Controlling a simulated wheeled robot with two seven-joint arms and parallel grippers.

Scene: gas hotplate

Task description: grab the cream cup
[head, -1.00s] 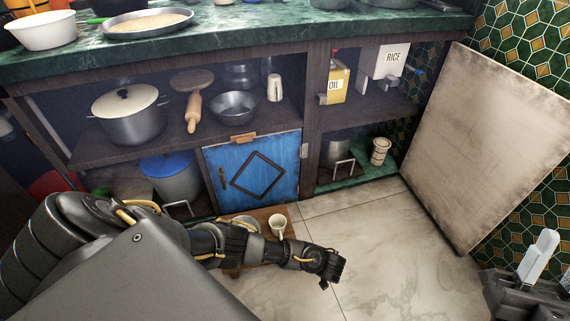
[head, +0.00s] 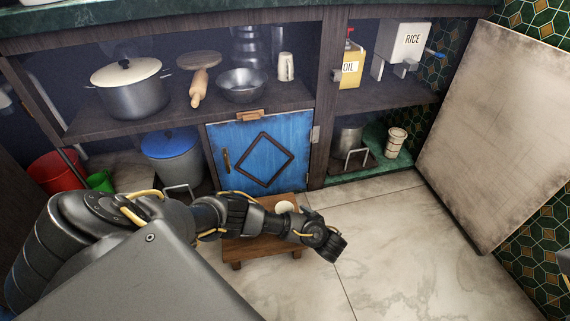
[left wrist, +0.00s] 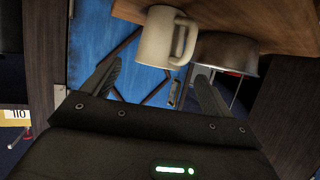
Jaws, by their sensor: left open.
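The cream cup (head: 284,207) stands on a small low wooden stool (head: 236,254) in front of the blue cabinet door, partly hidden by my left arm in the head view. My left gripper (head: 332,248) is to the right of the stool and in front of it. In the left wrist view, which looks upside down, the cream cup (left wrist: 157,38) and its handle show clearly at the top on the stool (left wrist: 215,16). My left gripper (left wrist: 158,88) is open and empty, with the cup beyond its fingertips. My right gripper is not in view.
A metal bowl (left wrist: 228,50) is beside the cup on the stool. The blue door (head: 255,150) is behind. Shelves hold a pot (head: 132,90), rolling pin (head: 200,87), oil container (head: 352,66) and rice box (head: 402,50). A board (head: 482,130) leans at right. The floor at front right is clear.

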